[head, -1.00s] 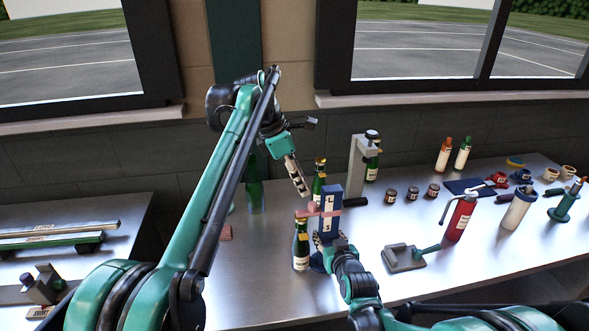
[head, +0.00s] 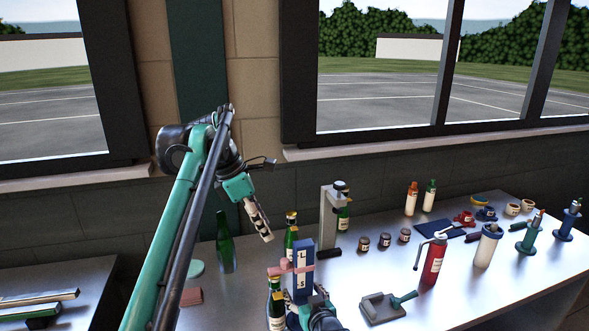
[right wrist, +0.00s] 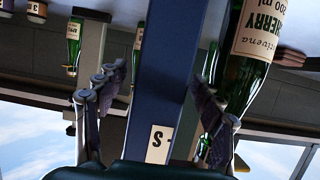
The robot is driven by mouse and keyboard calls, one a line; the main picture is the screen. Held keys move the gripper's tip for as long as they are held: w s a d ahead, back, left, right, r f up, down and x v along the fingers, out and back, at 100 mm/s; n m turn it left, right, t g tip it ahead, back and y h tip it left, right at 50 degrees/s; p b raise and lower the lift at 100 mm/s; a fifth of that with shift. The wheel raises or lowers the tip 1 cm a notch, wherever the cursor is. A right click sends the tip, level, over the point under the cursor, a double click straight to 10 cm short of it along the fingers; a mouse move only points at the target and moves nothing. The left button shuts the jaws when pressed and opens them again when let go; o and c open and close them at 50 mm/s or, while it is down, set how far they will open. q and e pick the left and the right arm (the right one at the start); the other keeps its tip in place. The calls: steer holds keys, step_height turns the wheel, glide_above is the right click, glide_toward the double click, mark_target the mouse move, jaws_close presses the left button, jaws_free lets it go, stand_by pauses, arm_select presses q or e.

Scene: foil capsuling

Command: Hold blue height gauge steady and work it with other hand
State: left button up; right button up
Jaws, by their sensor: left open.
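The blue height gauge (head: 302,272) stands upright on the metal table, with white L and S labels and a pink slider (head: 290,267) across its post. My right gripper (head: 306,305) is low at the post. My left gripper (head: 268,200) is open and empty, above and left of the gauge, apart from the slider.
Dark green bottles (head: 291,235) stand close behind and left of the gauge. A grey stand (head: 329,215) is behind it, and a grey lever tool (head: 382,308) lies to the right. A red bottle (head: 433,262) and small jars stand farther right.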

steer(key=v, duration=1.1)
arm_select(q)
steer(key=s+a+f+m+t+y, duration=0.2)
steer(key=s+a+f+m+t, duration=0.1)
steer(key=s+f+m, duration=0.7)
steer(key=s+a+f+m+t+y, duration=0.2)
steer(key=s+a+f+m, duration=0.3)
steer(key=s+f+m, duration=0.6)
steer(key=s+f, duration=0.3)
steer(key=s, duration=0.1)
steer(key=shift+s+f+m+t, duration=0.15)
steer(key=shift+f+m+t, duration=0.15)
steer(key=shift+t, duration=0.1)
arm_select(e)
steer(key=s+d+f+m+g+h, duration=0.1)
steer(key=s+d+g+h, duration=0.1)
steer(key=s+d, duration=0.5)
steer(key=s+d+f+m+g+h, duration=0.1)
steer(key=s+d+m+g+h, duration=0.1)
steer(key=s+d+g, duration=0.2)
steer(key=s+d, duration=0.3)
steer(key=s, duration=0.4)
steer(key=shift+s+d+f+m, duration=0.25)
steer(key=shift+f+m, duration=0.05)
arm_select(q)
steer(key=shift+a, duration=0.1)
